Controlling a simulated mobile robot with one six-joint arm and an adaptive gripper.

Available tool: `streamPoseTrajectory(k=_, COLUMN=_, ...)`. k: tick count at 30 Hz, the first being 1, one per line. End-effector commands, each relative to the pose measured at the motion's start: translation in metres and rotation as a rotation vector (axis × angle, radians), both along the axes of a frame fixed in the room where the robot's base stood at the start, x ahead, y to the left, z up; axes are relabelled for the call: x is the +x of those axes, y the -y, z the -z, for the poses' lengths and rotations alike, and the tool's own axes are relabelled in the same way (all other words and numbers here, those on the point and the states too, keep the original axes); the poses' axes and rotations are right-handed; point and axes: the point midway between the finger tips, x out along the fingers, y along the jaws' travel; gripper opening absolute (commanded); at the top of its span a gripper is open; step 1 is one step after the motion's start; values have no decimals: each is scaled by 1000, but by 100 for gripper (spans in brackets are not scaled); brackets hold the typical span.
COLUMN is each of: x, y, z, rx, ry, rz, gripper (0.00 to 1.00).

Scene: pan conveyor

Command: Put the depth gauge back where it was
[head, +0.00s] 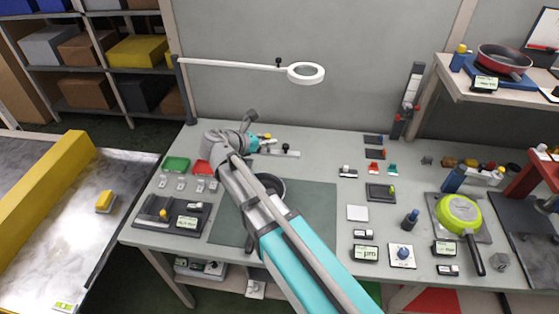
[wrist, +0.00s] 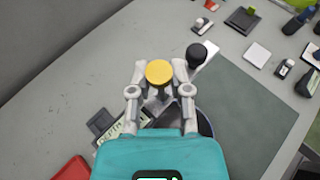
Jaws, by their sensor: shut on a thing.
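My gripper (wrist: 160,80) is shut on an upright piece with a round yellow top, seemingly the depth gauge (wrist: 159,70). In the head view my gripper (head: 266,139) is at the back of the workbench, and the yellow top of the gauge (head: 268,136) shows at its tips. Below and beside it lies a pale metal bar (head: 290,154) with a black knob (wrist: 197,54).
A dark pan (wrist: 205,123) stands near my gripper on the grey-green mat (head: 314,207). A red tray (head: 202,167) and green tray (head: 175,165) are to the left. A dark fixture (head: 188,222) stands at front left. A green pan (head: 459,211) is at right.

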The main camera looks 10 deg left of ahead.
Motion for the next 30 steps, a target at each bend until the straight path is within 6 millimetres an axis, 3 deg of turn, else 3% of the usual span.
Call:
streamPoseTrajectory(k=19, x=3, y=15, z=5, rx=-1, ry=1, rz=15, gripper=0)
streamPoseTrajectory(k=30, x=-3, y=61, z=36, rx=1, ry=3, rz=17, gripper=0)
